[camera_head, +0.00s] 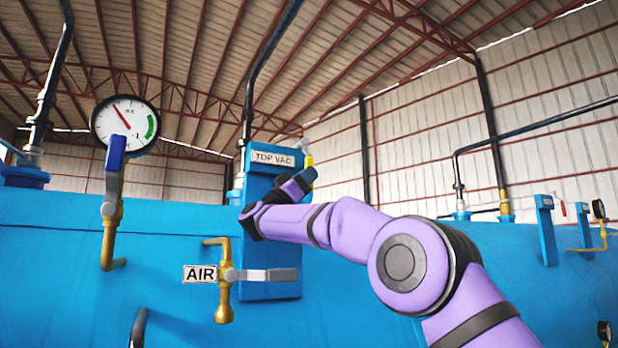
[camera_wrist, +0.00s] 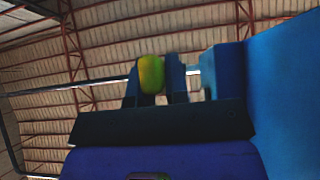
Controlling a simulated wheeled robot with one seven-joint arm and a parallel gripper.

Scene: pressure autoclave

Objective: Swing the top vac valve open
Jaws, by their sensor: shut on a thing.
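The TOP VAC label (camera_head: 272,158) is on the upper part of a blue upright panel on the tank. Just right of it, a yellow piece of the top vac valve (camera_head: 309,161) shows above my gripper (camera_head: 306,178). In the wrist view, my gripper (camera_wrist: 154,88) has its two dark fingers on either side of a rounded yellow-green handle end (camera_wrist: 151,74), and is shut on it. The rest of the handle and the valve body are mostly hidden behind the gripper and panel, so the handle's angle cannot be told.
Below stands the AIR valve with its grey lever (camera_head: 262,275) pointing right, beside the AIR label (camera_head: 200,274). A pressure gauge (camera_head: 125,122) with a blue-handled valve (camera_head: 115,155) is at left. The blue tank (camera_head: 60,260) fills the lower background. Black pipes rise behind.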

